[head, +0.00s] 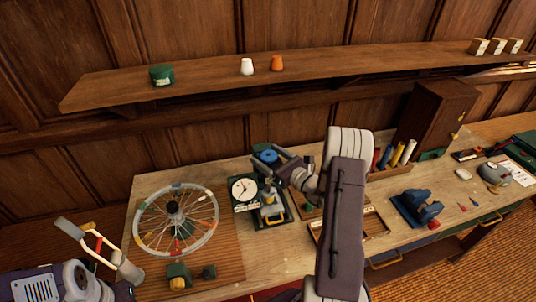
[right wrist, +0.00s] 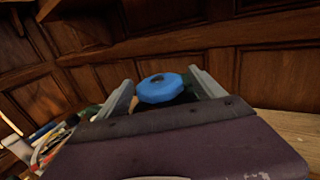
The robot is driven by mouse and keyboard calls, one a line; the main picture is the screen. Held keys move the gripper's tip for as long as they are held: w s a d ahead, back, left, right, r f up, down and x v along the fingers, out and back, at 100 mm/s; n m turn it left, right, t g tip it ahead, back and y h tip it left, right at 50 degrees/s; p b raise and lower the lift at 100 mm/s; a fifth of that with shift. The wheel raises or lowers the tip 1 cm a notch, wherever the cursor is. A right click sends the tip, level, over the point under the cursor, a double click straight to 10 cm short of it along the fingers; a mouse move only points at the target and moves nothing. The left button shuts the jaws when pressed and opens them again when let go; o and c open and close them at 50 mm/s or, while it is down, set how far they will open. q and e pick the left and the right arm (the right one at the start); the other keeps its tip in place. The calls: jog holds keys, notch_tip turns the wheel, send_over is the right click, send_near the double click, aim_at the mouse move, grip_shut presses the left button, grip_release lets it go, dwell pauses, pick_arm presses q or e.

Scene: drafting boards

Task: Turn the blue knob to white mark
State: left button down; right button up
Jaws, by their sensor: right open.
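The blue knob (head: 269,156) is small in the head view, at the back of the bench behind a round white dial (head: 243,189). In the right wrist view the knob (right wrist: 163,89) is a faceted blue disc with a dark spot on top. My right gripper (head: 264,157) is open, with its grey fingers on either side of the knob. In the right wrist view the gripper (right wrist: 158,88) shows a finger left and right of it; contact cannot be told. I cannot make out a white mark.
A blue vise (head: 417,207) and a dark cabinet (head: 436,118) stand to the right. A wall shelf (head: 330,71) runs above the bench.

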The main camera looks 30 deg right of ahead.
jog(key=shift+c, duration=0.4)
jog(key=c, duration=1.3)
jog(key=shift+d+f+n+g+y+b, duration=0.15)
jog(key=shift+n+g+y+b, duration=0.45)
jog(key=shift+n+y+b, duration=0.75)
jog(key=n+g+y+b, duration=0.1)
jog(key=n+g+y, duration=0.1)
jog(key=y, duration=0.2)
jog(key=shift+f, duration=0.1)
jog(key=n+g+y+b, duration=0.1)
jog(key=n+g+y, duration=0.2)
jog(key=shift+s+a+b, duration=0.1)
jog(key=shift+a+b, duration=0.1)
jog(key=shift+b, duration=0.2)
jog(key=shift+n+g+y+b, duration=0.35)
jog(key=shift+n+g+y, duration=0.4)
jog(key=shift+g, duration=0.45)
jog(key=shift+r+g, duration=0.2)
jog(key=shift+g, duration=0.1)
jog(key=o, duration=1.4)
